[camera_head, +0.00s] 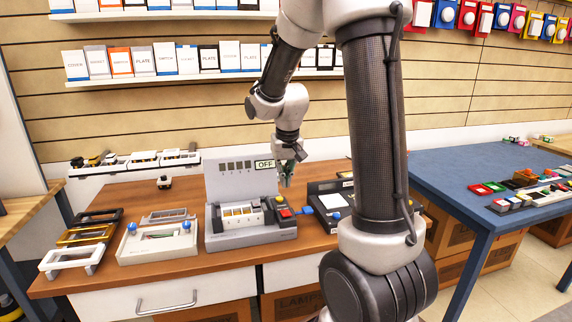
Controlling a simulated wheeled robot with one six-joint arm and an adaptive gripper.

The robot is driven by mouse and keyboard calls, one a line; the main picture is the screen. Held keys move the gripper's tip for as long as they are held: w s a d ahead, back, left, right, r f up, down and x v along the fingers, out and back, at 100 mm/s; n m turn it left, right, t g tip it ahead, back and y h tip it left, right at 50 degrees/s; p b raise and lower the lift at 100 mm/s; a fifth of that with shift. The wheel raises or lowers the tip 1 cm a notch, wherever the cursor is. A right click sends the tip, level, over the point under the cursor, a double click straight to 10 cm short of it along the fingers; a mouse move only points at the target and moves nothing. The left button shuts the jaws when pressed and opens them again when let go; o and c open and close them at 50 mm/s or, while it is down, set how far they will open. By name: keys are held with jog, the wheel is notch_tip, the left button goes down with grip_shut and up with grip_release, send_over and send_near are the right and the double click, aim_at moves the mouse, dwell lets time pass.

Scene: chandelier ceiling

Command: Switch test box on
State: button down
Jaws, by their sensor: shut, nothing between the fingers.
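The test box (252,239) is a grey unit on the wooden workbench, with an upright back panel (226,185). A small display (265,164) at the panel's upper right reads OFF. A row of white switches sits in the front of the box. A red button (286,213) and a yellow part (280,200) are at its right side. My gripper (287,182) is shut and empty. It points down just above the right part of the box, over the yellow and red parts. I cannot tell whether it touches anything.
A white tray (150,248) with blue knobs and several frames (75,258) lie left of the box. A dark device (316,206) stands close on the right. A blue table (480,165) with coloured parts is farther right. Shelves of boxed plates (200,76) line the wall.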

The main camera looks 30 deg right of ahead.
jog(key=v, duration=0.5)
jog(key=shift+w+r, duration=0.15)
jog(key=shift+w, duration=0.1)
